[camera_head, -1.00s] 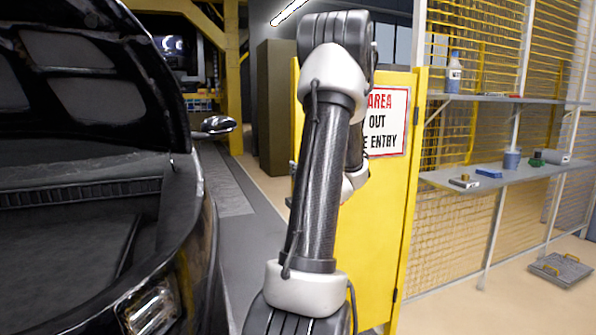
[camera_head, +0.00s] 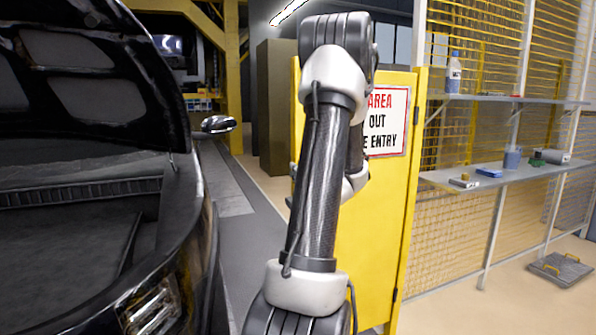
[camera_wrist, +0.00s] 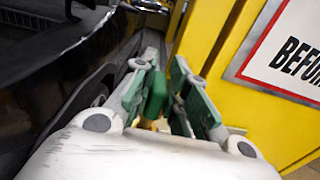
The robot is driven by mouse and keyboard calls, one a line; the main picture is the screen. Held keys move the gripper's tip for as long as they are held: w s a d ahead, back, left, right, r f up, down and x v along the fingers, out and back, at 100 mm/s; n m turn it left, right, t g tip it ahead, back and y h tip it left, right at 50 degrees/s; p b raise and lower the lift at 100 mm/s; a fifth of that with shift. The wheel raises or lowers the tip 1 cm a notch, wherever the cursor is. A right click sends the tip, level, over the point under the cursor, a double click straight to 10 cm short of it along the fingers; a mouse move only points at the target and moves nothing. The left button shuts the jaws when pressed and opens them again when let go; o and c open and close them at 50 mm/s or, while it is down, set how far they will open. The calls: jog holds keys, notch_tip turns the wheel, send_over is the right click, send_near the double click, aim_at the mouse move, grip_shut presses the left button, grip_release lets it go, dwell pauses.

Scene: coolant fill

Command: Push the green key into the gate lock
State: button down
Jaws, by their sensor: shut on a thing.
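My gripper (camera_wrist: 163,88) shows in the wrist view, with green on the inner faces of its fingers. It is shut on the green key (camera_wrist: 155,94), a small green block seen between the fingers. The yellow gate (camera_head: 378,225) stands behind my arm in the head view, and its yellow face (camera_wrist: 225,100) fills the right side of the wrist view. My arm hides the gripper and the key in the head view. I cannot make out the gate lock in either view, nor whether the key touches it.
A dark car (camera_head: 80,240) with its hood raised stands close on the left. A warning sign (camera_head: 387,125) is on the gate. Shelves (camera_head: 510,175) with small items line the mesh fence at right. A grey plate (camera_head: 561,269) lies on the floor.

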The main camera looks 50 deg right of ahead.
jog(key=shift+f, duration=1.45)
jog(key=c, duration=1.3)
grip_release()
jog(key=shift+c, duration=0.2)
jog(key=shift+s, duration=0.15)
jog(key=v, duration=1.1)
jog(key=shift+s+a, duration=0.2)
jog(key=shift+s, duration=0.15)
